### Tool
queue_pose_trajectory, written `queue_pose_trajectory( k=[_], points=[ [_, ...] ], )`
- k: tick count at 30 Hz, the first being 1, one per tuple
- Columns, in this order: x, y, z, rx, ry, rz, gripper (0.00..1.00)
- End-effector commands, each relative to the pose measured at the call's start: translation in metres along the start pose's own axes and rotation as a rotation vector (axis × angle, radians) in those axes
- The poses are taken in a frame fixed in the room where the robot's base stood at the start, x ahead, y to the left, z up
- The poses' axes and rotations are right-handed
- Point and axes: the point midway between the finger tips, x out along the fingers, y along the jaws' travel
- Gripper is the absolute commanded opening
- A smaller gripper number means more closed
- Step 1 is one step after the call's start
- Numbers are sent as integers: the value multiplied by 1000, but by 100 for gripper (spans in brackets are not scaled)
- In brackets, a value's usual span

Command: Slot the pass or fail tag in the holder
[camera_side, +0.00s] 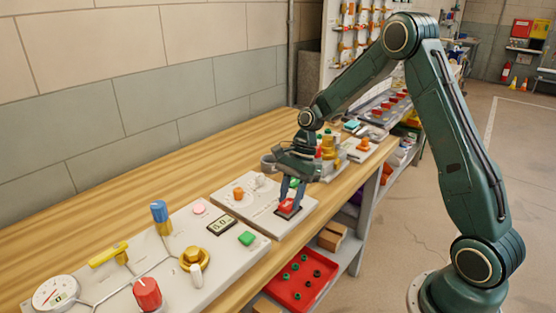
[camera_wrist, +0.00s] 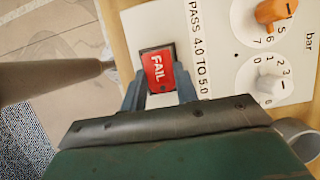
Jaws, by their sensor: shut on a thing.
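A red tag (camera_wrist: 159,72) lettered FAIL lies between my fingers in the wrist view. It also shows as a small red piece (camera_side: 286,204) in the side view. My gripper (camera_wrist: 160,92) is shut on it, one finger at each side; in the side view my gripper (camera_side: 291,193) points down over the panel edge. A dark holder (camera_side: 289,214) is directly under the tag, and its dark rim (camera_wrist: 142,50) shows around the tag. I cannot tell whether the tag is fully seated.
The white panel (camera_wrist: 215,60) reads "PASS 4.0 TO 5.0" and carries an orange knob (camera_wrist: 272,12) and a white knob (camera_wrist: 270,86). The nearer panel has a gauge (camera_side: 55,293), a yellow lever (camera_side: 108,254) and a blue handle (camera_side: 159,213). A red tray (camera_side: 300,280) sits below the bench.

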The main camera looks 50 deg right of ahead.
Motion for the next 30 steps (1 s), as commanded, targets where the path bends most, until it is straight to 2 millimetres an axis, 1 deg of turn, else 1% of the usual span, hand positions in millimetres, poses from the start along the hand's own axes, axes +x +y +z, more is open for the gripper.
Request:
queue_pose_trajectory(
  k=[17, 30],
  points=[
    [1, 0, 0, 0, 0, 0, 8],
    [6, 0, -2, -1, 0, -1, 8]
  ],
)
